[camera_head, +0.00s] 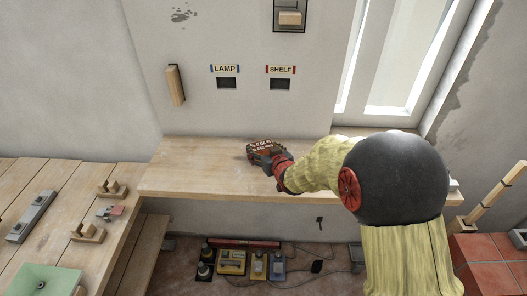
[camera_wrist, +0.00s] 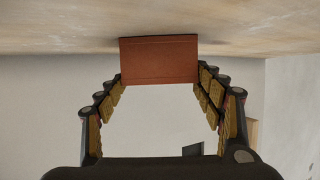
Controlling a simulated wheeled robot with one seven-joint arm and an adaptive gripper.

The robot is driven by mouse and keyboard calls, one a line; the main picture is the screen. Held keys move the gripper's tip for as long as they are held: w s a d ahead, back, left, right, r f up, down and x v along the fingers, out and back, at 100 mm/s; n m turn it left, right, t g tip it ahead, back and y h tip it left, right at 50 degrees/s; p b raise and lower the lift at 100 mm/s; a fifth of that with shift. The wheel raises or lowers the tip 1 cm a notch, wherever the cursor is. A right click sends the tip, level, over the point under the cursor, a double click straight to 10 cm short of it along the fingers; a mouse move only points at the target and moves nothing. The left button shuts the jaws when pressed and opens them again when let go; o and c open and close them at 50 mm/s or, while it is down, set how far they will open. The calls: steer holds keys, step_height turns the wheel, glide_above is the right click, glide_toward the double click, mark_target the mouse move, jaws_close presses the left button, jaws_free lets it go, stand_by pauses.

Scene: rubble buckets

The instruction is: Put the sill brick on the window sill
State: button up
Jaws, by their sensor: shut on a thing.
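My arm hides the sill's right part.
The window (camera_head: 400,60) is at upper right. LAMP (camera_head: 225,69) and SHELF (camera_head: 281,70) labels mark wall slots above the sill. A wooden bench (camera_head: 60,210) with small blocks stands at left. Tools (camera_head: 240,262) lie below. The sill left of my gripper is clear.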

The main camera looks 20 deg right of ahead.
steer(key=shift+r, duration=0.1)
steer(key=o, duration=1.3)
steer(key=shift+f, duration=0.2)
steer(key=shift+r, duration=0.15)
steer(key=shift+s+r, duration=0.15)
steer(key=shift+r, duration=0.05)
steer(key=s+d+r+g+h+p, duration=0.1)
steer(key=s+r+g, duration=0.1)
steer(key=s+r, duration=0.6)
steer(key=s+d+r+g+h+p, duration=0.15)
steer(key=s+r, duration=0.25)
steer(key=s, duration=0.8)
steer(key=s+a+r+g, duration=0.1)
steer(key=s, duration=0.5)
steer(key=s+a+r+g+y, duration=0.1)
steer(key=s+g, duration=0.1)
steer(key=s, duration=0.5)
steer(key=s+a+r+g, duration=0.1)
steer(key=s+r, duration=0.1)
steer(key=s, duration=0.4)
steer(key=shift+s+a+m+y, duration=0.15)
steer(key=shift+s+m+y, duration=0.1)
steer(key=shift+s+m, duration=0.15)
